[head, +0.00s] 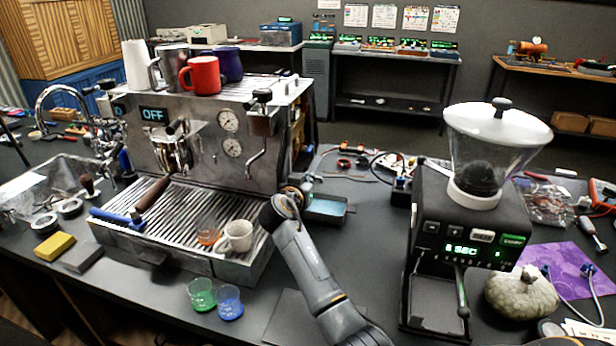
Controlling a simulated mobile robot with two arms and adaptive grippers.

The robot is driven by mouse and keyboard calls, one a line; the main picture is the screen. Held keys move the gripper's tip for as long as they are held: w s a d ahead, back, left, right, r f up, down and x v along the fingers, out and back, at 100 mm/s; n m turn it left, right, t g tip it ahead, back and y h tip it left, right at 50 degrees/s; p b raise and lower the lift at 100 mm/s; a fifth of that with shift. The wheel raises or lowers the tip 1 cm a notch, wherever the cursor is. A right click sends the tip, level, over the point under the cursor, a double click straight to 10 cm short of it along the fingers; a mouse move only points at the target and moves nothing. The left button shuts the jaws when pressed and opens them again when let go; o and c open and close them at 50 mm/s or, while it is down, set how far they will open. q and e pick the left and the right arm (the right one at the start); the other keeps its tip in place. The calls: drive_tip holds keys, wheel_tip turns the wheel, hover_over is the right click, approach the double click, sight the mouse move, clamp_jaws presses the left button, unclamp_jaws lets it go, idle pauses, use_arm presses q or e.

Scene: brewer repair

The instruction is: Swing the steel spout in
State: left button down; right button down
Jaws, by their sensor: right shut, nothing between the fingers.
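A thin bent steel spout (256,158) hangs from the valve at the right of the espresso machine (190,160)'s front. Its lower end points down over the right part of the drip tray (195,215). My right arm rises from the bottom edge, and my right gripper (293,190) is at the machine's lower right side, below and right of the spout and apart from it in the picture. It is shut and empty; its fingers are mostly hidden behind the wrist. My left gripper is out of view.
A white cup (236,236) and a small brown glass (208,233) stand on the drip tray. Green (202,294) and blue (229,301) glasses stand in front. A grinder (470,225) stands to the right.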

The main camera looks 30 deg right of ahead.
sight(316, 178)
drive_tip(key=shift+d, duration=0.1)
idle(0.3)
drive_tip(key=shift+d+n+t+y+p, duration=0.15)
drive_tip(key=shift+n+t+y+p, duration=0.15)
drive_tip(key=shift+p, duration=0.1)
drive_tip(key=shift+d+n+t+y+p, duration=0.2)
drive_tip(key=shift+n+t+y+p, duration=0.2)
drive_tip(key=d+n+t+y+p, duration=0.1)
drive_tip(key=w+d+n+t+y+p, duration=0.1)
drive_tip(key=n+y+p, duration=0.1)
drive_tip(key=shift+d+y, duration=0.2)
drive_tip(key=shift+y, duration=0.1)
drive_tip(key=shift+r+b+x, duration=0.15)
drive_tip(key=shift+b+x, duration=0.7)
drive_tip(key=shift+x, duration=0.25)
drive_tip(key=shift+r+b+x, duration=0.2)
drive_tip(key=shift+b+x, duration=0.6)
drive_tip(key=shift+x, duration=0.3)
drive_tip(key=shift+w+d, duration=0.25)
